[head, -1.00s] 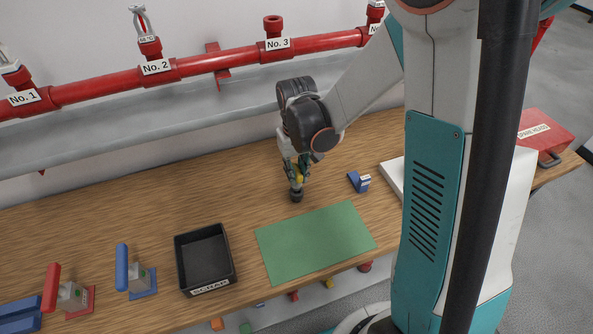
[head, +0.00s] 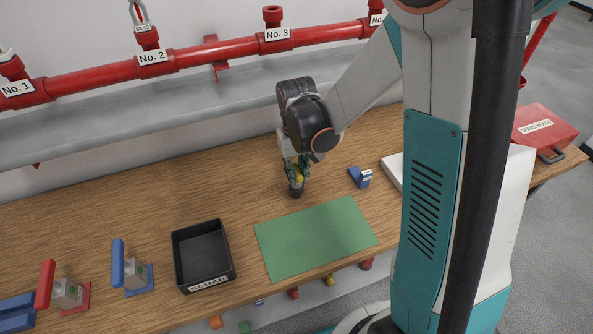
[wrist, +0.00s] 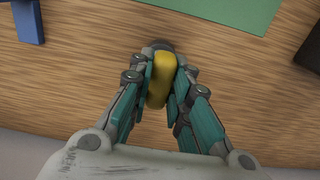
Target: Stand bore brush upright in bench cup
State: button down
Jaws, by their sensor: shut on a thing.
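The bore brush shows as a yellow handle (head: 299,178), upright or nearly so in the head view. It also shows in the wrist view (wrist: 157,91). My gripper (head: 295,169) points down and is shut on this handle, with a finger on each side in the wrist view (wrist: 160,80). The dark round bench cup (head: 296,191) is directly below the fingers on the wooden bench. Its dark edge shows beyond the handle in the wrist view (wrist: 161,44). The brush's lower end is hidden, so I cannot tell how deep it sits in the cup.
A green mat (head: 317,240) lies in front of the cup. A black tray (head: 203,255) is to the left, a small blue block (head: 359,178) to the right. Blue and red levered valve pieces stand at far left. A red pipe (head: 110,74) runs behind. The bench behind the tray is clear.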

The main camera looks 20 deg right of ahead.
jog(key=c, duration=1.4)
grip_release()
jog(key=shift+r+p, duration=2.8)
jog(key=shift+r, duration=1.15)
jog(key=shift+s+r, duration=0.15)
jog(key=shift+r, duration=0.35)
jog(key=s+r+t, duration=0.2)
jog(key=s+r, duration=0.3)
jog(key=s+r+t+b, duration=0.1)
jog(key=s+r+t, duration=0.1)
jog(key=s+r, duration=0.2)
jog(key=s+r+t, duration=0.3)
jog(key=s+r, duration=0.2)
jog(key=shift+s+r, duration=0.3)
